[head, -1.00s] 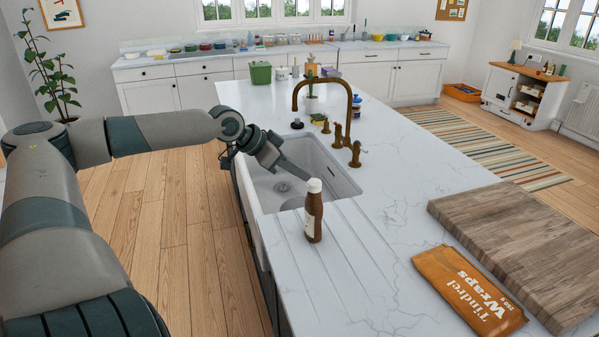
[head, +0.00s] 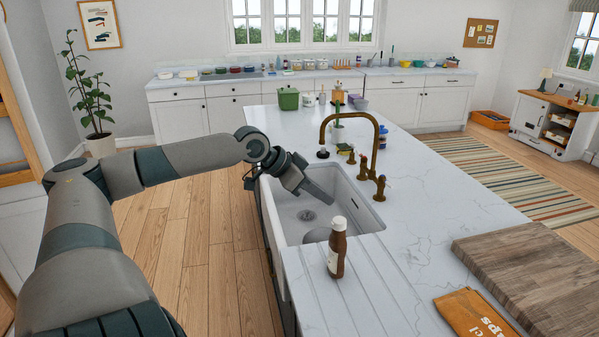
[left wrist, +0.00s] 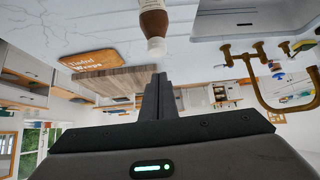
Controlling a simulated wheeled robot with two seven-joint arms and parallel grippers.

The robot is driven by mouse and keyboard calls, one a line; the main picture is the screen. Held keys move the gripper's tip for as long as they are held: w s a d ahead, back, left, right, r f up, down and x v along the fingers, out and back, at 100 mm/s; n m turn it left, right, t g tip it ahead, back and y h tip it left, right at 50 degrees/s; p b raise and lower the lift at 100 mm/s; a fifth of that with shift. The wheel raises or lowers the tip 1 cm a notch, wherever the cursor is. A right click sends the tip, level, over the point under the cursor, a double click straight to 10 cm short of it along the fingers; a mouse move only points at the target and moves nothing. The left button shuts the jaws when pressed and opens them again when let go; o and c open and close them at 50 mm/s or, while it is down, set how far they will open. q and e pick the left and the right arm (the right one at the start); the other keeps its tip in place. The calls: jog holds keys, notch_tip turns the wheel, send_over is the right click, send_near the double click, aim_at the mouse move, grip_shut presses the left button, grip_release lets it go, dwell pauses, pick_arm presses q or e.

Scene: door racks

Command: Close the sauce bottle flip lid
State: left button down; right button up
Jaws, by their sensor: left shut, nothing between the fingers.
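The brown sauce bottle (head: 337,256) stands upright on the grooved counter just in front of the sink. Its white cap (head: 339,223) is on top; I cannot tell whether the flip lid is fully down. My left gripper (head: 331,201) is shut and empty, its tips just behind and above the cap in the head view, with a small gap. In the left wrist view the picture is upside down; the shut fingertips (left wrist: 159,78) point toward the white cap (left wrist: 156,46) of the bottle (left wrist: 153,22). My right gripper is not in view.
The white sink (head: 285,240) lies behind the bottle, with a brass tap (head: 378,140) at its right. A wooden board (head: 530,265) and an orange wraps packet (head: 475,312) lie at the right. The counter between bottle and board is clear.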

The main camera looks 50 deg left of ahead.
pick_arm(q)
jog(key=b+v, duration=0.2)
jog(key=v, duration=0.7)
jog(key=shift+b, duration=0.3)
jog(key=shift+w, duration=0.15)
